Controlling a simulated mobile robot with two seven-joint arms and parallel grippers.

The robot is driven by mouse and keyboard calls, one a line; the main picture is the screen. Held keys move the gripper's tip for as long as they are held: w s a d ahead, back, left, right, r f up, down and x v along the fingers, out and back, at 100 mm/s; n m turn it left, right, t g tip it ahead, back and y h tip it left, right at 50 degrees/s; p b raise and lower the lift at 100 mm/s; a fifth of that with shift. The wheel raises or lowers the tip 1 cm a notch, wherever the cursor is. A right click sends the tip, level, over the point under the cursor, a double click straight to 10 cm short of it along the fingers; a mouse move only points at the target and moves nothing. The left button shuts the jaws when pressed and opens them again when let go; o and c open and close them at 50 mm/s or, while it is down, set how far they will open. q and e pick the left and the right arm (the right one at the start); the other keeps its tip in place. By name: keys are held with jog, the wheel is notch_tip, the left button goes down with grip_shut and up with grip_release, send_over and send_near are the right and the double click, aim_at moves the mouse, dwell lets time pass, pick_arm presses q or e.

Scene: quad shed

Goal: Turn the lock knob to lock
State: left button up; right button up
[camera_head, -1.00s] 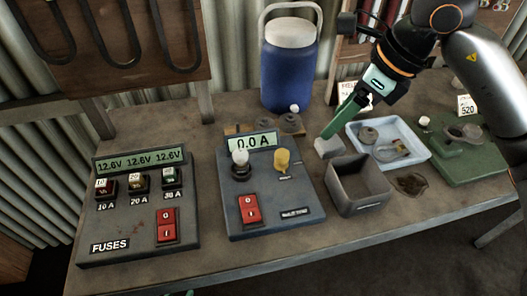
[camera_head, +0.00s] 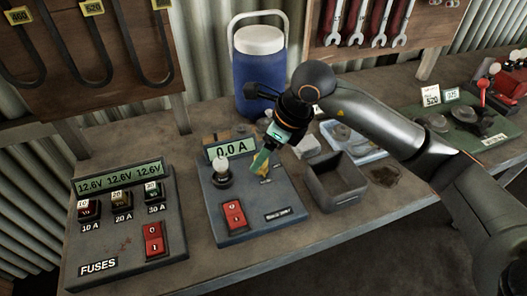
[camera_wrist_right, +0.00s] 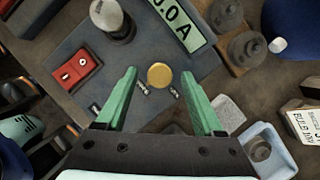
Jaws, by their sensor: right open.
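The yellow lock knob (camera_wrist_right: 159,76) stands on the grey panel with the 0.0 A display (camera_head: 233,149). In the right wrist view it shows as a round yellow top between and slightly beyond my green fingertips. My right gripper (camera_wrist_right: 166,72) is open, with clear gaps to the knob on both sides. In the head view the right gripper (camera_head: 260,166) comes down over the knob and largely hides it. Small labels by the knob are too small to read. My left gripper is in neither current view.
A white-topped lamp (camera_head: 221,171) and a red rocker switch (camera_head: 234,215) share the panel. An open grey bin (camera_head: 337,183) stands close on the right. The fuse panel (camera_head: 120,225) is on the left, and a blue cooler (camera_head: 259,75) stands behind.

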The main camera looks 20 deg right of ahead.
jog(key=shift+w+a+f, duration=0.1)
jog(key=shift+f, duration=0.25)
jog(key=shift+c, duration=0.3)
grip_shut()
